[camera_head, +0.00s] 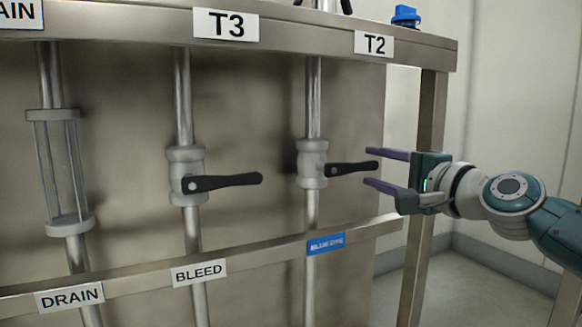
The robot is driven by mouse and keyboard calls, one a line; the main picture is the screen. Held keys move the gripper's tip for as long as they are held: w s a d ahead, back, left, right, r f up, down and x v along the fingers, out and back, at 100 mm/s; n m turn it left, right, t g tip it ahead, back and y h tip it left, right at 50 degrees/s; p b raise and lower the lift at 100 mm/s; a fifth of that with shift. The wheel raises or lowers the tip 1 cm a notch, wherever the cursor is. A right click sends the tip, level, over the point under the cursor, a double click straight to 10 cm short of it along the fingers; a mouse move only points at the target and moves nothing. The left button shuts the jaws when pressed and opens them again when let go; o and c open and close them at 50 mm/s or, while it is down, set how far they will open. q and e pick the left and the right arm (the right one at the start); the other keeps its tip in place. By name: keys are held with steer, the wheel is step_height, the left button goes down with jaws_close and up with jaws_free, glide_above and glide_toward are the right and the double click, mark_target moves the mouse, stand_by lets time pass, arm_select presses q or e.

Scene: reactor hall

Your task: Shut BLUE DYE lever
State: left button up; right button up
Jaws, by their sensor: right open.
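The BLUE DYE lever (352,168) is a black handle on a grey valve (312,164) on the T2 pipe. It points right, roughly level, across the pipe. The blue label (326,244) sits on the rail below this valve. My right gripper (368,169) comes in from the right with its two purple fingers open. The lever's tip lies near the upper fingertip and between the heights of the two fingers. I cannot tell whether they touch. My left gripper is not in view.
A similar black lever (222,182) stands on the BLEED pipe under the T3 sign (226,24). A sight glass (60,172) is on the DRAIN pipe at left. The metal rail (258,258) runs below the valves, and a frame post (432,120) stands at right. A blue cap (405,15) sits on top.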

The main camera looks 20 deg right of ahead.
steer(key=shift+s+r+p, duration=0.1)
steer(key=shift+s+p, duration=0.25)
steer(key=shift+s, duration=0.1)
steer(key=s+p, duration=0.2)
steer(key=s, duration=0.7)
steer(key=shift+d, duration=0.4)
